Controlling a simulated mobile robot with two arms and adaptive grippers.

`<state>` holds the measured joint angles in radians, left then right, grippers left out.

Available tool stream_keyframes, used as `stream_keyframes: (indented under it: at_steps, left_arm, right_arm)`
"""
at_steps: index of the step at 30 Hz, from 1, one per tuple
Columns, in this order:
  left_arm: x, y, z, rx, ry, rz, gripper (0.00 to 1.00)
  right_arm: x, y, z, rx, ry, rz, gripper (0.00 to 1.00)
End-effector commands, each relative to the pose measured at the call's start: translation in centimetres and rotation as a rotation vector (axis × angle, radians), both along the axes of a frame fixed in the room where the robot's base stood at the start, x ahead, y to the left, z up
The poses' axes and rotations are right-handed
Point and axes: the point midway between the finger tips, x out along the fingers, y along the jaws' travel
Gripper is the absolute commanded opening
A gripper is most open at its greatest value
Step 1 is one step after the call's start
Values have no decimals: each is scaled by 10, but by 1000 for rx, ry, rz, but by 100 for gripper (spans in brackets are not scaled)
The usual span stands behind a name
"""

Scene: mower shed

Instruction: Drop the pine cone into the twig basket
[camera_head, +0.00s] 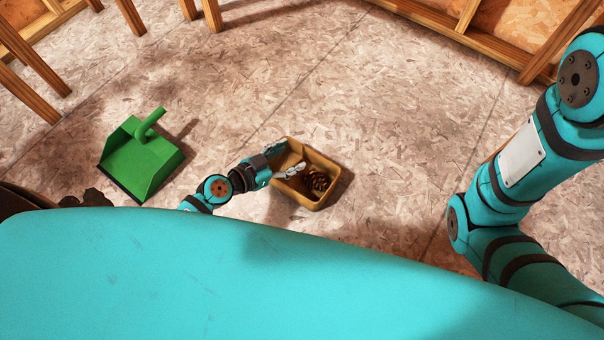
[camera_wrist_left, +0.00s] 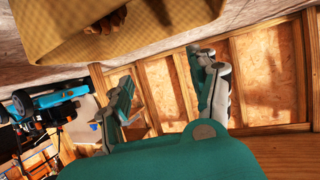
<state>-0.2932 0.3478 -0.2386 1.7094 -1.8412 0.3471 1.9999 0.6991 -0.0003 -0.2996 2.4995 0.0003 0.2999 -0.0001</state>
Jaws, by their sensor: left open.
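The twig basket (camera_head: 328,162) is a tan, open, rectangular basket on the floor near the middle of the head view. The brown pine cone (camera_head: 317,181) lies inside it, towards the right end. My left gripper (camera_head: 285,160) is open over the basket's left part, its fingers apart from the cone. In the left wrist view the basket's woven wall (camera_wrist_left: 190,20) fills the top, and part of the pine cone (camera_wrist_left: 105,22) shows at the upper edge. The open fingers (camera_wrist_left: 167,85) there have nothing between them. My right arm is at the right; its gripper is out of view.
A green dustpan (camera_head: 140,162) stands on the floor to the left. Wooden legs (camera_head: 30,65) and wall framing (camera_head: 470,30) line the back. A blue machine (camera_wrist_left: 55,100) shows in the left wrist view. The floor behind the basket is clear.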

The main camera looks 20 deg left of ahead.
Motion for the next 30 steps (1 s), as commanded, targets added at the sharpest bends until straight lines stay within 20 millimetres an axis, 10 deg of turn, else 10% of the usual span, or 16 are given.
stream_keyframes:
  at_steps: [13,30]
  left_arm:
    - [-68,46,33,2,4,-1,61]
    - [-78,53,40,0,0,-1,61]
  right_arm:
    - [-1,0,0,-1,-1,0,40]
    - [-1,0,0,0,-2,0,40]
